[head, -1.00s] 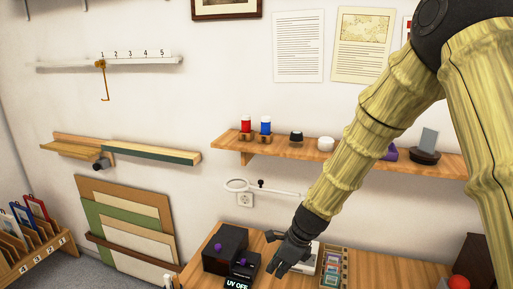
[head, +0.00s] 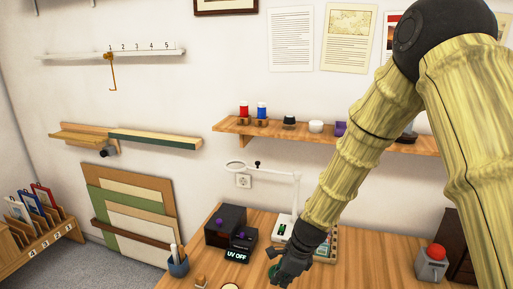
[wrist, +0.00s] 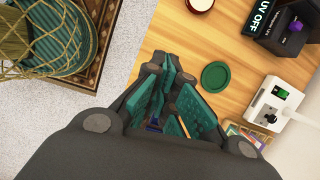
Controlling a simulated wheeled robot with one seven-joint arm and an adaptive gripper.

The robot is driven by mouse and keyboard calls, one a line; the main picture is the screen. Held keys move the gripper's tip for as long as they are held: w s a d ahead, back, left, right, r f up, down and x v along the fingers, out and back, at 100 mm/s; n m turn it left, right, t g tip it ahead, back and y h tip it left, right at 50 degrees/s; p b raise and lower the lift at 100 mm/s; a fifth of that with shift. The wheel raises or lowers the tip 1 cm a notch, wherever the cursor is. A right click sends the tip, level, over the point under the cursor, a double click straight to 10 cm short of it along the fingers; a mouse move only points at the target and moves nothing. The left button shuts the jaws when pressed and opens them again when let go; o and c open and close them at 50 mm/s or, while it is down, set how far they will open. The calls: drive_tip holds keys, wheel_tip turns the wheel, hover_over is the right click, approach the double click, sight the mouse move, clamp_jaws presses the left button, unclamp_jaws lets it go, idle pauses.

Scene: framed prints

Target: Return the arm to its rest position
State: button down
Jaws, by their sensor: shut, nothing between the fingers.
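My arm (head: 350,165) reaches down from the upper right of the head view, in pale yellow ribbed sections with black joints. My dark gripper (head: 283,280) hangs at its end over the wooden table, near a green disc. In the wrist view my gripper (wrist: 172,98) shows its teal finger pads close together, with nothing held between them. The green disc (wrist: 216,75) lies on the table beside the fingers in that view. Part of the table behind the arm is hidden in the head view.
A black box (head: 225,226), a "UV OFF" unit (head: 240,246) and a white magnifier lamp (head: 285,228) stand on the table. A pen cup (head: 178,264) is at its left and a red button box (head: 431,262) at its right. A wall shelf (head: 300,135) runs behind the arm.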

drive_tip(key=s+d+f+n+h+b, duration=0.1)
drive_tip(key=s+d+f+n, duration=0.2)
drive_tip(key=f, duration=0.4)
drive_tip(key=s+d+f+n+h+b, duration=0.1)
drive_tip(key=s+d+f+b, duration=0.15)
drive_tip(key=s+f, duration=0.3)
drive_tip(key=s+d+f+n+b, duration=0.2)
drive_tip(key=s+d+f+n, duration=0.3)
drive_tip(key=s+f, duration=0.6)
drive_tip(key=s+d+f+n+g+h+b, duration=0.1)
drive_tip(key=s+d+f+n+b, duration=0.2)
drive_tip(key=s+f+n, duration=0.7)
drive_tip(key=s+d, duration=0.2)
drive_tip(key=s, duration=0.4)
drive_tip(key=shift+f+n, duration=0.3)
drive_tip(key=shift+f, duration=0.05)
